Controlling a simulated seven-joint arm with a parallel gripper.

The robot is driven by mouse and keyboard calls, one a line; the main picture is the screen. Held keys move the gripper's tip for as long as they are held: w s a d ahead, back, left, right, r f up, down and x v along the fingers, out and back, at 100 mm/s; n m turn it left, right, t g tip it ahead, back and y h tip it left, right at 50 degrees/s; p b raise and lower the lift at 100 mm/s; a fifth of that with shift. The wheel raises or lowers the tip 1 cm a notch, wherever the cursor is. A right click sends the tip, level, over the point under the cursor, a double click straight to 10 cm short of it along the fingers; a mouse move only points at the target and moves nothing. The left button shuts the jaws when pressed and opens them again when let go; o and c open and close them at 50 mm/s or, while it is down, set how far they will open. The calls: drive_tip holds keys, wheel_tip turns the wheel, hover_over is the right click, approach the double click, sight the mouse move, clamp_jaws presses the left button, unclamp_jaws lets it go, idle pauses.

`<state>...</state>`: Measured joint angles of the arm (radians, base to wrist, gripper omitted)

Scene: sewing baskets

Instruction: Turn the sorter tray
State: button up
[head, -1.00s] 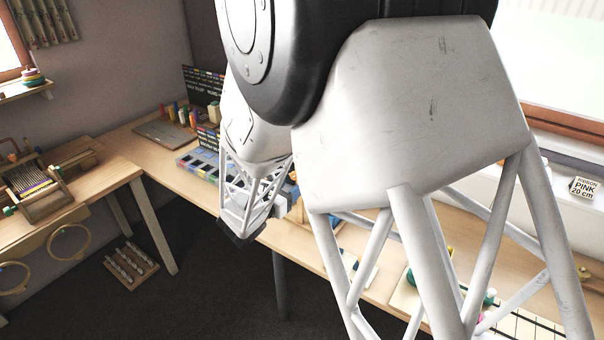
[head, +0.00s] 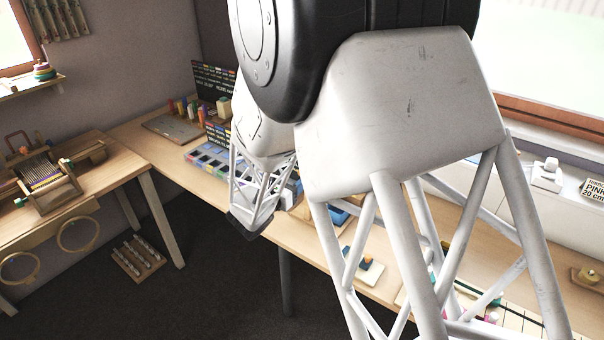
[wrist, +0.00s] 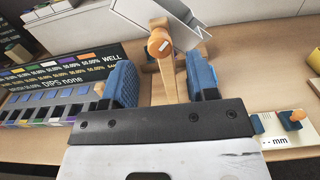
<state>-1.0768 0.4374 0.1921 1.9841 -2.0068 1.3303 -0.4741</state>
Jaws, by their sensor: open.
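My gripper (wrist: 163,75) is open in the wrist view, its two blue-padded fingers apart. A wooden lever with an orange knob (wrist: 159,43) stands between and beyond them; I cannot tell whether either finger touches it. A grey tilted panel (wrist: 150,12) lies behind the knob. A blue-grey compartmented tray (wrist: 38,113) with coloured labels lies left of the gripper; it also shows on the bench in the head view (head: 207,158). I cannot tell whether this tray or the levered piece is the sorter tray. In the head view my arm hides most of the gripper area.
A black label board (wrist: 65,66) stands behind the compartmented tray. A small pale plate (wrist: 283,130) with blue and orange pieces lies at the right. In the head view, coloured spools (head: 188,108) stand farther back, and a second table (head: 90,170) is at the left.

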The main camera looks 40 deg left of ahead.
drive_tip(key=shift+w, duration=2.5)
clamp_jaws()
